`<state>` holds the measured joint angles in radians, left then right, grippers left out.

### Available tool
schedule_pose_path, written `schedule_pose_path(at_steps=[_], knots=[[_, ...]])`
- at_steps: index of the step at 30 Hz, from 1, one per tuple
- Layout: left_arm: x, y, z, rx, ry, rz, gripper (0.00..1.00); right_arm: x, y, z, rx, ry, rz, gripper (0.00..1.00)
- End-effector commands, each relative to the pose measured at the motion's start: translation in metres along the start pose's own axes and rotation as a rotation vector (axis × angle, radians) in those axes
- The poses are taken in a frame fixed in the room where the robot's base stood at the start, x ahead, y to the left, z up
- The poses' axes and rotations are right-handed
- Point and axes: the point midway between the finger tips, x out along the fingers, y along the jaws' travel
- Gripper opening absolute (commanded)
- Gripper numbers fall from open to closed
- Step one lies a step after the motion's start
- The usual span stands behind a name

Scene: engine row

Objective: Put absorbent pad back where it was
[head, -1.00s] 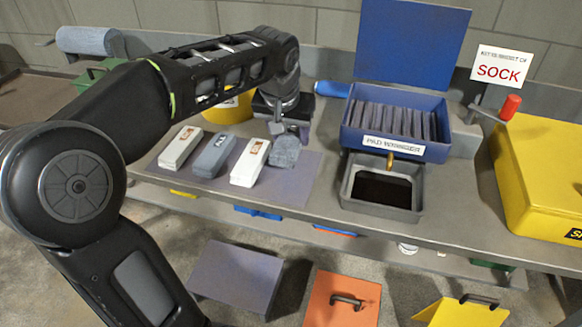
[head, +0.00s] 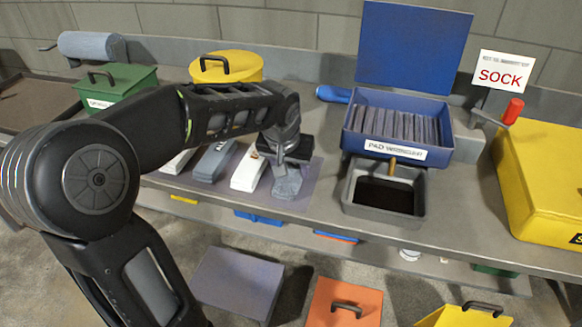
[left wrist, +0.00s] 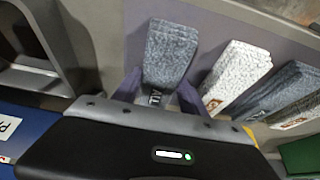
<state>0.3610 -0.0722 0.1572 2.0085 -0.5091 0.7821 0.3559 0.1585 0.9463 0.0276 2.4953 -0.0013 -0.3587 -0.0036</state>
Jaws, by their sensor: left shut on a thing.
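My left gripper (head: 287,160) is shut on a dark grey absorbent pad (head: 286,185) at the right end of the row on the purple-grey mat (head: 310,175). In the left wrist view the pad (left wrist: 170,52) sits between the two fingers of the gripper (left wrist: 158,92), with pale lettering near its held end. I cannot tell whether the pad touches the mat. Left of it lie a white pad (head: 249,171), a grey pad (head: 214,162) and another white pad (head: 176,163), partly behind my arm. My right gripper is not in view.
An open blue box (head: 352,140) labelled PAD WRINGER holds a row of upright grey slats. A grey tray (head: 348,199) with dark liquid stands before it. A yellow case (head: 545,180) is at right, a yellow lidded tub (head: 240,70) and green box (head: 125,82) behind my arm.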

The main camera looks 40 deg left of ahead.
Motion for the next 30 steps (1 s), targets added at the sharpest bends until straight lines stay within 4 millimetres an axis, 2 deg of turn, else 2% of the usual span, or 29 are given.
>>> schedule_pose_path(at_steps=[9,10,17,26,30], knots=[[0.0036,0.0,0.0013,0.0,0.0,0.0,0.05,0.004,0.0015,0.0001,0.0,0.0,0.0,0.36],[0.0033,-0.0001,0.0012,0.0,0.0,0.0,0.51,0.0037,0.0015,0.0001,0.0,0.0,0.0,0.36],[0.0021,-0.0001,0.0008,0.0,0.0,0.0,0.7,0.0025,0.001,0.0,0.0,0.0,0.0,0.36],[0.0011,0.0,0.0003,0.0,0.0,0.0,0.72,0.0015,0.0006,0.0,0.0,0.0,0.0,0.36],[-0.0058,-0.0001,-0.0012,0.0,0.002,-0.001,0.72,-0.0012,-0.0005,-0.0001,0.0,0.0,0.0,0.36]])
